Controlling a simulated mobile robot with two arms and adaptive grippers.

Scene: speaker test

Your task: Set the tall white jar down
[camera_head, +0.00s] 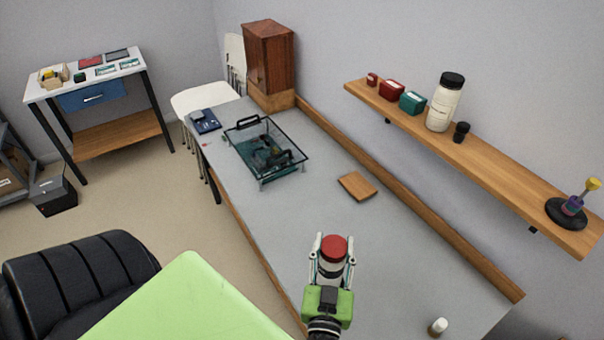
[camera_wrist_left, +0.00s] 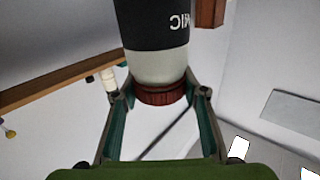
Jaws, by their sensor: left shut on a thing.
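My left gripper (camera_head: 333,262) is shut on a white jar with a red lid (camera_head: 334,246) and a dark band, over the right-hand part of the grey table (camera_head: 400,265). In the left wrist view this jar (camera_wrist_left: 158,66) is between the two fingers (camera_wrist_left: 160,98), with its dark red lid low in the picture and part of a word on its black band. I cannot tell whether its base touches the table. Another tall white jar (camera_head: 443,104), with a black lid, stands upright on the wall shelf. My right gripper is not in view.
Bare table surrounds the block.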

